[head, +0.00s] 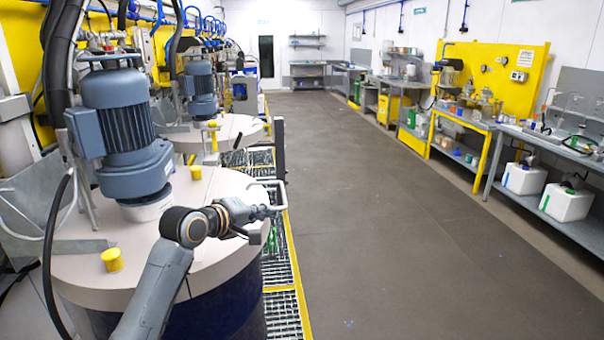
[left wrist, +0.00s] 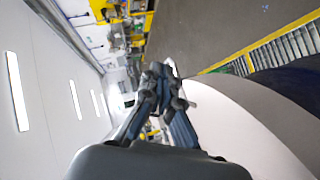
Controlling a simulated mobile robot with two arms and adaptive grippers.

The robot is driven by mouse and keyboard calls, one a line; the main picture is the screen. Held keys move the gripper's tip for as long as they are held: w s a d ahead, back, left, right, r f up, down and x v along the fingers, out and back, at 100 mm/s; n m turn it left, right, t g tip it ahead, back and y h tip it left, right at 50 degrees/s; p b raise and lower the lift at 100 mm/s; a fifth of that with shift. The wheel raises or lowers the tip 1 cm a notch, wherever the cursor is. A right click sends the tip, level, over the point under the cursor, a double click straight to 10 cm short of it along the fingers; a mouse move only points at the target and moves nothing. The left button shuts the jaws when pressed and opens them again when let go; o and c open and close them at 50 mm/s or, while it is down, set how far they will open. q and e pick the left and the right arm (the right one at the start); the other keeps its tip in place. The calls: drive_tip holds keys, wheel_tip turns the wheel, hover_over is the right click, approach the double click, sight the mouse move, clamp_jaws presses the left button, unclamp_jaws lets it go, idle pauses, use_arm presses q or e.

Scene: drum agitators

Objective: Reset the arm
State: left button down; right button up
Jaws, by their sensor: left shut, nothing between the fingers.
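My left arm reaches in from the bottom of the head view, over the near drum's pale lid (head: 90,270). My left gripper (head: 268,211) is near the lid's right edge, beside the walkway. In the left wrist view the fingers of the left gripper (left wrist: 162,72) are drawn together with nothing held between them. The pale lid also shows there (left wrist: 235,125), to the right of the fingers. I cannot tell whether the gripper touches anything. My right gripper is not in view.
A blue-grey motor (head: 122,130) stands on the near lid, left of my arm. Yellow caps (head: 112,259) stick up from the lid. A grated walkway with a yellow edge (head: 283,300) runs alongside. The grey floor (head: 370,230) is clear, with workbenches (head: 560,150) along the right.

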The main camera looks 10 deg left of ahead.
use_arm(q)
drive_tip(key=s+d+f+m+g+y, duration=0.25)
drive_tip(key=s+f+m+g, duration=0.3)
drive_tip(key=s+f, duration=1.65)
drive_tip(key=s+a+f+m+g+y, duration=0.2)
drive_tip(key=s+f, duration=0.2)
drive_tip(key=s, duration=0.7)
drive_tip(key=s+a+f+m+g+y, duration=0.1)
drive_tip(key=s+a+f+m+g, duration=0.15)
drive_tip(key=s, duration=0.85)
wheel_tip(320, 180, down, 30)
drive_tip(key=s+b, duration=0.2)
drive_tip(key=s+a+f+g+b, duration=0.1)
drive_tip(key=s+a+f+b, duration=0.1)
drive_tip(key=s+f, duration=1.5)
drive_tip(key=shift+a+f+m+g+y, duration=0.2)
drive_tip(key=shift+a+m+g+y, duration=0.15)
drive_tip(key=shift+a, duration=0.35)
